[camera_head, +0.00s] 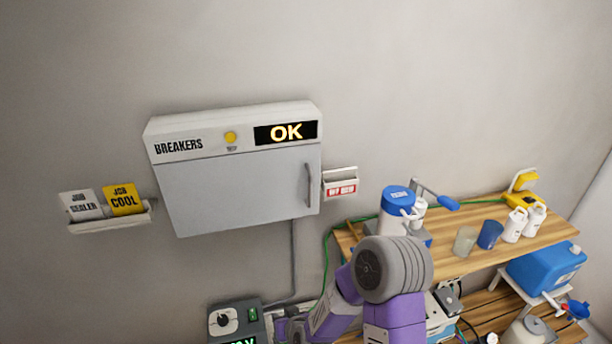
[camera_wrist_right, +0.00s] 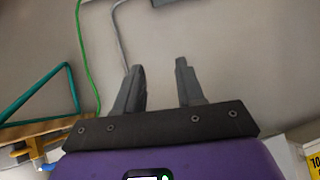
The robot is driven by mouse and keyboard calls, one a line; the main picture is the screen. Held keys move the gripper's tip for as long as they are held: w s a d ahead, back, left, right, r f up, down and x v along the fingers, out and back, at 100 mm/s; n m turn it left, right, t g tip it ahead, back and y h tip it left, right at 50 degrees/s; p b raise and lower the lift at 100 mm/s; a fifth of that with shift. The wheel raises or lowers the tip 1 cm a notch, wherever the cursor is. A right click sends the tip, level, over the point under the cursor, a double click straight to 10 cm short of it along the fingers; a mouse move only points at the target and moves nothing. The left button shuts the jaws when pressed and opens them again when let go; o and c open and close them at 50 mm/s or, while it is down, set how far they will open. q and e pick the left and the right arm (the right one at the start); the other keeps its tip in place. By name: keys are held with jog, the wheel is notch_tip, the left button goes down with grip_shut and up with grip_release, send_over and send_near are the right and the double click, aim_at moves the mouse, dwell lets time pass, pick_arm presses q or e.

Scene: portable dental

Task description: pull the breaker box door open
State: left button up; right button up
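The breaker box (camera_head: 230,113) is mounted on the wall in the head view, with an "OK" display and a yellow button along its top. Its grey door (camera_head: 235,190) looks closed, flat against the box. The vertical door handle (camera_head: 308,185) is at the door's right side. My right gripper (camera_wrist_right: 159,68) is open and empty in the right wrist view, with a clear gap between its dark fingers. In the head view my right arm is low, below and right of the door, and the gripper is apart from the handle. My left gripper is not in view.
A small holder (camera_head: 340,184) with a red label is just right of the handle. A card shelf (camera_head: 108,222) is left of the box. A wooden bench (camera_head: 462,258) with bottles and cups is at the right. A dark device (camera_head: 236,320) is below. The wall before the door is clear.

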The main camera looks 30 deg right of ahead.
jog(key=w+d+r+t+h+p, duration=0.1)
jog(key=w+d+r+t+h, duration=0.15)
jog(key=r, duration=0.65)
jog(key=w+d+r+t+h+p, duration=0.15)
jog(key=d+r, duration=0.25)
jog(key=r, duration=0.6)
jog(key=m+t+h+p, duration=0.2)
jog(key=t+h, duration=0.1)
jog(key=h, duration=0.1)
send_near(310, 190)
jog(key=x, duration=0.7)
jog(key=shift+w+d+r+p, duration=0.1)
jog(key=shift+w+d+p, duration=0.15)
jog(key=shift+p, duration=0.15)
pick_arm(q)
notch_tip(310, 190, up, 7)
pick_arm(e)
jog(key=shift+w+d, duration=0.25)
jog(key=shift+w, duration=0.35)
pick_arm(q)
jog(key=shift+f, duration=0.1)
pick_arm(e)
jog(key=shift+c, duration=0.5)
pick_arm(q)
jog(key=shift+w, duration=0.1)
pick_arm(e)
grip_shut()
